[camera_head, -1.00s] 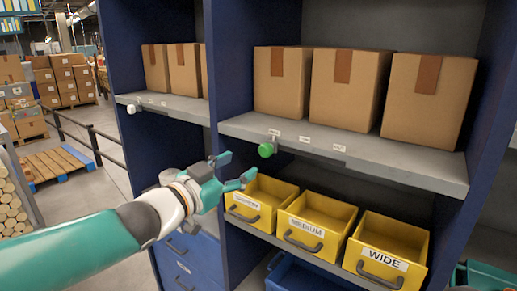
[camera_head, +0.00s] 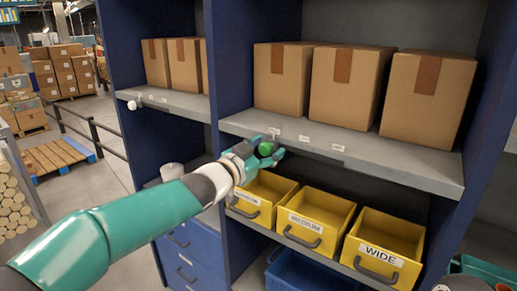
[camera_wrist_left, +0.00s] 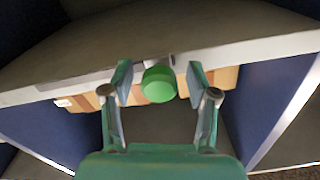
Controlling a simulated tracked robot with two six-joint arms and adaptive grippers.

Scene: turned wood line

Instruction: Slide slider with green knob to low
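The green knob (camera_head: 266,148) sits on a slider at the front edge of the grey shelf (camera_head: 400,166), at its left end near the leftmost of three small white labels (camera_head: 304,138). My left gripper (camera_head: 272,154) is at the knob. In the left wrist view the green knob (camera_wrist_left: 160,84) lies between the two fingertips of my left gripper (camera_wrist_left: 160,82), with a small gap on each side. The gripper is open and does not appear to touch the knob. The label text is too small to read.
Cardboard boxes (camera_head: 345,85) stand on the shelf above. Yellow bins (camera_head: 318,220) stand below, close under the gripper. A blue upright panel (camera_head: 229,60) is left of the slider. A white knob (camera_head: 132,105) is on the neighbouring shelf edge.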

